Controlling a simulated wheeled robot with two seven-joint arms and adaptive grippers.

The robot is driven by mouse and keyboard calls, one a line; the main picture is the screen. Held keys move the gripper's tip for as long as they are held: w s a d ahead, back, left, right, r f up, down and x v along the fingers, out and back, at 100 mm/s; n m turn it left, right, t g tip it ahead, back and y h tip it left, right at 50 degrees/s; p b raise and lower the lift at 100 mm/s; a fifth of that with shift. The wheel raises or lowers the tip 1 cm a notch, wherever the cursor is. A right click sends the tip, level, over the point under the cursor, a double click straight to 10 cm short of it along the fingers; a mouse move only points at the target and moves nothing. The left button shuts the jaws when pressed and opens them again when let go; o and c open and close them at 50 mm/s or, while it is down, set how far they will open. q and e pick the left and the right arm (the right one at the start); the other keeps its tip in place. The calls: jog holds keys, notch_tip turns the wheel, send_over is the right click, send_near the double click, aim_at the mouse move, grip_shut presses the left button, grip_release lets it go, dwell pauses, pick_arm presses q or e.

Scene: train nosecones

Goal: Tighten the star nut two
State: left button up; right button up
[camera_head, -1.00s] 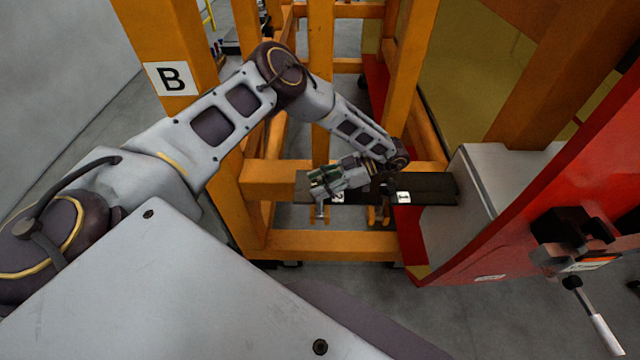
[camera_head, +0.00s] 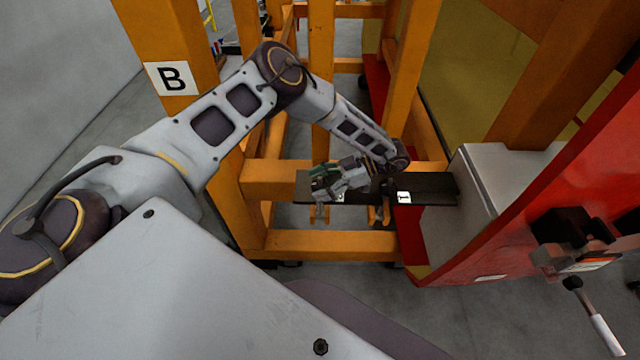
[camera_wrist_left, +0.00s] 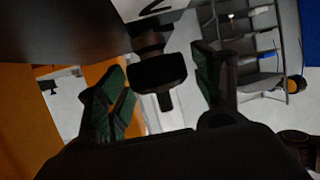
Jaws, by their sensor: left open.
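The dark star nut two (camera_wrist_left: 160,74) hangs under the plate in the left wrist view, with a stub pointing down. Part of the figure 2 shows on the plate above it. My left gripper (camera_wrist_left: 160,62) is open, with one green-padded finger on each side of the nut and visible gaps to both. In the head view my left gripper (camera_head: 324,182) is at the left end of the dark plate (camera_head: 432,186) and hides the nut. The white label 2 (camera_head: 340,198) is partly covered there. My right gripper is not in view.
The label 1 (camera_head: 404,197) is on the plate to the right. Orange frame beams (camera_head: 325,245) surround the plate closely. A grey box (camera_head: 490,185) and a red panel (camera_head: 590,170) with a black latch (camera_head: 565,236) stand at the right.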

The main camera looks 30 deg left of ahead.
pick_arm(q)
jog(key=shift+r, duration=0.15)
jog(key=shift+r, duration=4.85)
